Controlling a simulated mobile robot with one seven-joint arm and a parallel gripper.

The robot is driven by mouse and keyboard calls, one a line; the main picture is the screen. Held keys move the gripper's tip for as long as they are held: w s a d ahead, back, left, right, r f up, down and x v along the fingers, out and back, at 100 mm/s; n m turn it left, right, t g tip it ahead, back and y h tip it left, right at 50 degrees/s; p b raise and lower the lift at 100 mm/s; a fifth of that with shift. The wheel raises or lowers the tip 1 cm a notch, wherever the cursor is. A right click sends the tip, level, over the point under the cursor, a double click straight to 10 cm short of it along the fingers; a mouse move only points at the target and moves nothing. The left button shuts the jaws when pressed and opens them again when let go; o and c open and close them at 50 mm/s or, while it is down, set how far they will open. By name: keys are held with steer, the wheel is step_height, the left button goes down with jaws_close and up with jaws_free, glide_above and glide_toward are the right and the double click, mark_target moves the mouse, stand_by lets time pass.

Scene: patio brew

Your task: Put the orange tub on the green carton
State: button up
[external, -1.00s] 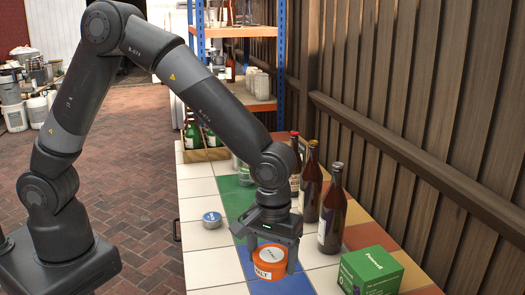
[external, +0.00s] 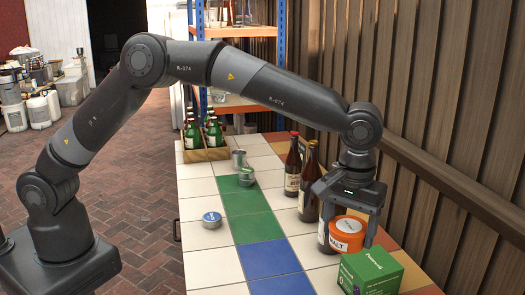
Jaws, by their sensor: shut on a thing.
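The orange tub (external: 346,238), with a white lid label and the word MALT on its side, is held between the fingers of my gripper (external: 347,236). My gripper is shut on it. The green carton (external: 372,276) stands on the tiled table at the front right. The tub is above the table, at the carton's back left edge in the picture. It overlaps the carton's upper edge in view, and I cannot tell whether they touch.
Brown bottles (external: 310,180) stand close behind my gripper; one is mostly hidden by it and the tub. The blue tiles (external: 268,258) are clear.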

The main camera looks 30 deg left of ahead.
glide_above(355, 256)
step_height(355, 256, down, 6)
steer(key=shift+r, duration=0.25)
steer(key=shift+f, duration=2.05)
steer(key=o, duration=1)
steer(key=shift+f, duration=0.15)
